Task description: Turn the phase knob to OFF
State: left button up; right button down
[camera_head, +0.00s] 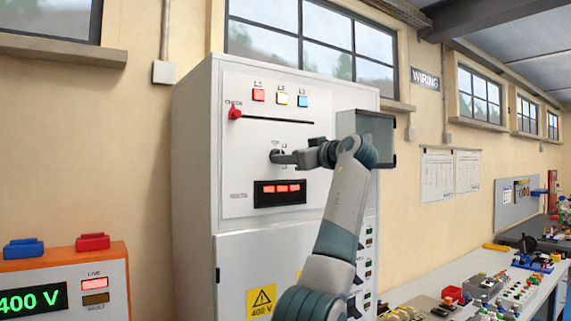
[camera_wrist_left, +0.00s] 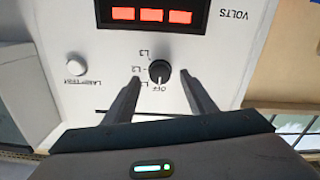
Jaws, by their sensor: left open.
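The phase knob (camera_wrist_left: 160,71) is a small round black knob on the pale cabinet panel, seen in the left wrist view. The labels OFF, L1, L2 and L3 are printed around it. A pale mark shows on its side toward OFF, but its exact setting is hard to tell. My left gripper (camera_wrist_left: 161,77) is open, one finger on each side of the knob, with gaps visible. In the head view my left gripper (camera_head: 289,157) is at the panel and partly hides the knob (camera_head: 275,156). My right gripper is not in view.
A white LAMP TEST button (camera_wrist_left: 77,64) sits beside the knob. A lit red display (camera_head: 279,193) is below it on the cabinet. A red-handled slider (camera_head: 235,113) and three lamps are above. An orange 400 V meter box (camera_head: 65,285) stands left, a cluttered workbench (camera_head: 440,290) right.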

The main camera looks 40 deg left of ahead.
pick_arm(q)
jog(key=b+v, duration=0.6)
jog(key=v, duration=0.8)
jog(key=shift+f, duration=0.1)
